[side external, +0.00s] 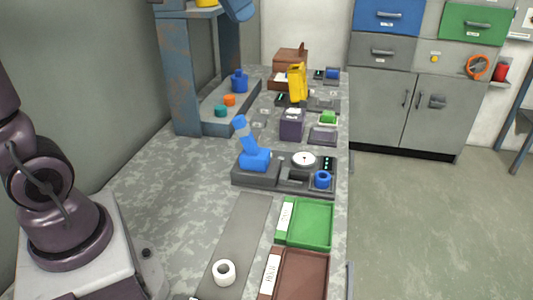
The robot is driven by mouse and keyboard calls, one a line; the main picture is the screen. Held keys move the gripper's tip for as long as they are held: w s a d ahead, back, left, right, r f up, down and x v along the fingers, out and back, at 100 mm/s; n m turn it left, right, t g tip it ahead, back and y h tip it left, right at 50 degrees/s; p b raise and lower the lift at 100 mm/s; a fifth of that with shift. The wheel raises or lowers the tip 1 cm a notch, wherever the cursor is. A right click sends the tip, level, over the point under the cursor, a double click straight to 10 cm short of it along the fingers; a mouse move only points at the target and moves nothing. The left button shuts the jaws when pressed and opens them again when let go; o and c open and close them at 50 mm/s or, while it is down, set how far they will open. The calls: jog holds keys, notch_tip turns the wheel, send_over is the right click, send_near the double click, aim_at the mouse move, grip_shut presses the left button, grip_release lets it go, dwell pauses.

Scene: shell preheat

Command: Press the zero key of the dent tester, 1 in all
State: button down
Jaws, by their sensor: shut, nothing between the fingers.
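No label reading dent tester can be made out. A grey instrument (257,178) on the bench carries a tilted blue lever (246,137), a round white dial (304,159), a small dark panel with green marks (328,163) and a blue ring (322,179). I cannot tell for sure that it is the dent tester, and no zero key can be picked out at this size. Behind it stands a yellow device (297,82) near a purple block (292,124). My gripper is outside the picture; only my lower arm shows at the left.
A white ring (224,272) lies on a grey strip (240,232) in front. A green tray (312,223) and a brown tray (305,276) sit to its right. A tall blue-grey frame (182,75) stands at the back left. Bare bench (165,170) lies left of the instrument.

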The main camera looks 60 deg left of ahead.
jog(key=w+a+f+h, duration=0.1)
jog(key=w+a+h, duration=0.1)
jog(key=w+a, duration=0.7)
jog(key=n+t+h, duration=0.1)
jog(key=t, duration=0.2)
send_over(266, 153)
notch_tip(266, 153, down, 4)
notch_tip(266, 153, down, 27)
jog(key=shift+f, duration=0.15)
jog(key=shift+s+d+f, duration=0.1)
jog(key=shift+f, duration=4.3)
jog(key=shift+f, duration=0.4)
